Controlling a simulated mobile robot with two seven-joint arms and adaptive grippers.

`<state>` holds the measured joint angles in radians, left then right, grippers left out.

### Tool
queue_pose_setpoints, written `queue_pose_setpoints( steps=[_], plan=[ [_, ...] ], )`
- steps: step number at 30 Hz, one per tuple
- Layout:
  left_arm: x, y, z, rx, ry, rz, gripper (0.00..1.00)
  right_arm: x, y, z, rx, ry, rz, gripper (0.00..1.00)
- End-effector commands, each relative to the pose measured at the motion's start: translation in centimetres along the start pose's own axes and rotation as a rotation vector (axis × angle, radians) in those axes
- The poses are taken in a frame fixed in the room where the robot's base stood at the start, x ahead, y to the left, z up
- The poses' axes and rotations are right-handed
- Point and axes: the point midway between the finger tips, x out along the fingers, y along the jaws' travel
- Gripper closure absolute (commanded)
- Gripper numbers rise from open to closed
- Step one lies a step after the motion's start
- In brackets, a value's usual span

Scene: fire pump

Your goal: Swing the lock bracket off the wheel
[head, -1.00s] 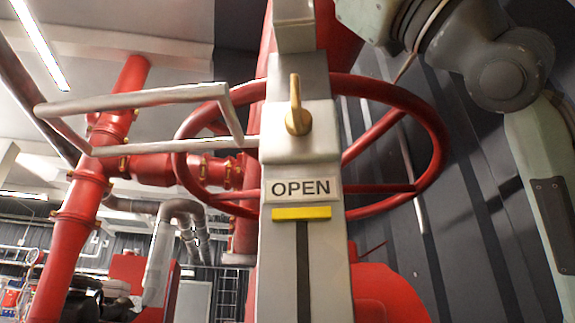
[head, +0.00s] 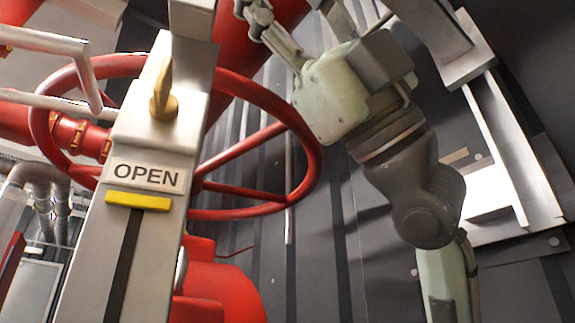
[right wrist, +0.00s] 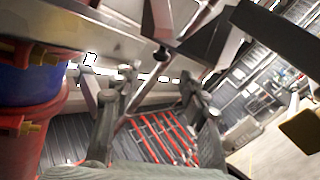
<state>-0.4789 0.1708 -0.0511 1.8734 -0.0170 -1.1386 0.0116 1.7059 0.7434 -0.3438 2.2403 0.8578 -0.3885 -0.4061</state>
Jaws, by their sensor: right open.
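The red wheel (head: 305,130) is behind the grey post with the OPEN sign (head: 145,177). The lock bracket, a light grey bent bar (head: 45,40), reaches in from the left edge of the head view across the wheel's left side. Its left end is out of frame. A brass piece (head: 163,100) stands on the post. My right gripper (head: 258,18) is at the top of the head view, above and right of the wheel, apart from the bracket. In the right wrist view its fingers (right wrist: 155,95) are spread, with nothing clearly held. My left gripper is not visible.
A large red pipe (head: 285,20) passes behind the wheel at the top. Red pipework (head: 75,135) lies left of the post, and a red housing (head: 225,290) sits below the wheel. A dark panelled wall is at the right.

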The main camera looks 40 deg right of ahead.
Motion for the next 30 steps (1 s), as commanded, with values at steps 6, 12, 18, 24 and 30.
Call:
queue_pose_setpoints(
  steps=[6, 12, 18, 24, 30],
  plan=[
    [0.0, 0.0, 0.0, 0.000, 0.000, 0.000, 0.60, -2.8, 0.0, 0.1, -0.001, -0.002, -0.001, 0.57],
    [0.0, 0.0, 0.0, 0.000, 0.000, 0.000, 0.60, -3.2, 0.0, -0.1, 0.001, 0.001, -0.001, 0.57],
    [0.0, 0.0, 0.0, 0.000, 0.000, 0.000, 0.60, -3.2, 0.0, -0.1, 0.000, 0.001, -0.001, 0.57],
    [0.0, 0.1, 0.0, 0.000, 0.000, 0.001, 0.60, -3.2, 0.0, 0.0, 0.000, 0.001, 0.000, 0.57],
    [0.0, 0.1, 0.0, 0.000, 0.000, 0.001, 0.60, -3.2, 0.0, -0.1, 0.000, 0.001, 0.000, 0.57]
  ],
)
